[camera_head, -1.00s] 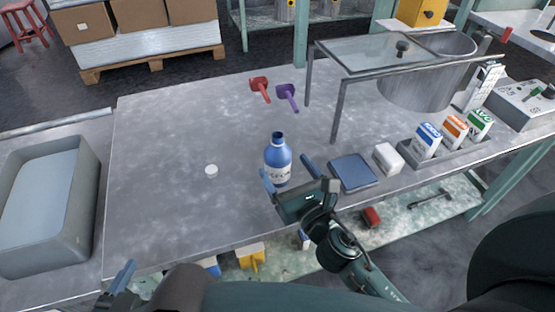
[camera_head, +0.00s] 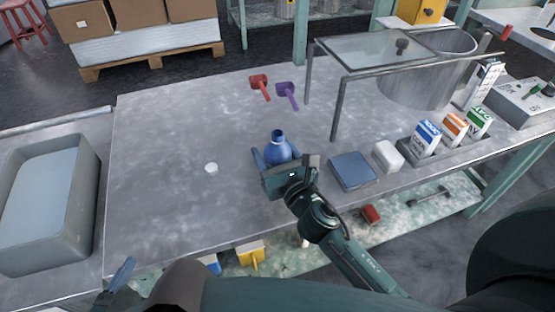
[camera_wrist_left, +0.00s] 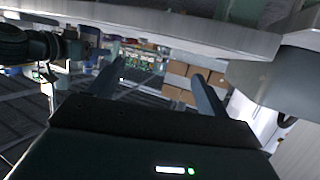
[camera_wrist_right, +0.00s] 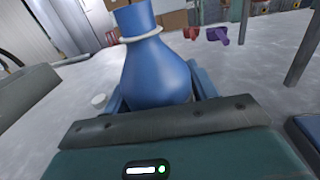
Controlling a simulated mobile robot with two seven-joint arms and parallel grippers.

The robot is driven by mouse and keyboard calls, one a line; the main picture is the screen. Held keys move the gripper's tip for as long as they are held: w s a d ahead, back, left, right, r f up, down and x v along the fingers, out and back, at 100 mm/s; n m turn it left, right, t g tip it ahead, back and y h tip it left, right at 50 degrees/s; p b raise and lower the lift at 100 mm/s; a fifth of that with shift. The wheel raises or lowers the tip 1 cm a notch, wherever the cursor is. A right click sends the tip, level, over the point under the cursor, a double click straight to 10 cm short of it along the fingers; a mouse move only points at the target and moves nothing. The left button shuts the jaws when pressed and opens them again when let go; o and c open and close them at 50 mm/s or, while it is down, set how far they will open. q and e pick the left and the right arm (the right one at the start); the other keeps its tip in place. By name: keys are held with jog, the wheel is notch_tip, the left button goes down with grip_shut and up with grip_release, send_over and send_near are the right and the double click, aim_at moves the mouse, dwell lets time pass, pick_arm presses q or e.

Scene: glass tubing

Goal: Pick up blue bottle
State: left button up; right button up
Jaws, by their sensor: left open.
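The blue bottle (camera_head: 278,149) stands upright on the grey table, its lower part hidden behind my right gripper. In the right wrist view the bottle (camera_wrist_right: 156,72) fills the middle, with a pale ring around its neck. My right gripper (camera_head: 284,160) is open around the bottle, one finger on each side; the right wrist view shows the fingers (camera_wrist_right: 158,85) close beside its body. I cannot tell whether they touch it. My left gripper (camera_head: 122,275) is at the table's front left edge, away from the bottle. In the left wrist view its fingers (camera_wrist_left: 158,75) are apart and empty.
A blue flat box (camera_head: 353,170) and a white block (camera_head: 387,155) lie right of the bottle. A white cap (camera_head: 211,168) lies to its left. Red (camera_head: 260,84) and purple (camera_head: 287,93) scoops lie behind. A grey tub (camera_head: 85,215) stands at the left.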

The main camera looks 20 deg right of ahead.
jog(key=c, duration=0.7)
jog(key=shift+o, duration=0.2)
jog(key=shift+r, duration=0.15)
jog(key=shift+r+p, duration=0.3)
jog(key=shift+r, duration=0.05)
notch_tip(320, 180, up, 8)
jog(key=p, duration=0.4)
jog(key=shift+p, duration=0.4)
jog(key=shift+s+d+r, duration=0.1)
jog(key=shift+r, duration=0.55)
jog(key=s+d+r+m+h, duration=0.2)
jog(key=s+d+r+h, duration=0.15)
jog(key=s+d, duration=0.3)
pick_arm(q)
notch_tip(320, 180, up, 8)
jog(key=a+g+y+p, duration=0.1)
jog(key=g+p, duration=0.2)
jog(key=p, duration=1.3)
jog(key=shift+s+n+y+p, duration=0.15)
jog(key=shift+n+y+p, duration=0.15)
jog(key=shift+n, duration=0.1)
pick_arm(e)
jog(key=s+a+r, duration=0.1)
jog(key=s+r, duration=0.3)
jog(key=r, duration=0.9)
jog(key=shift+r+y, duration=0.25)
jog(key=shift+y, duration=0.2)
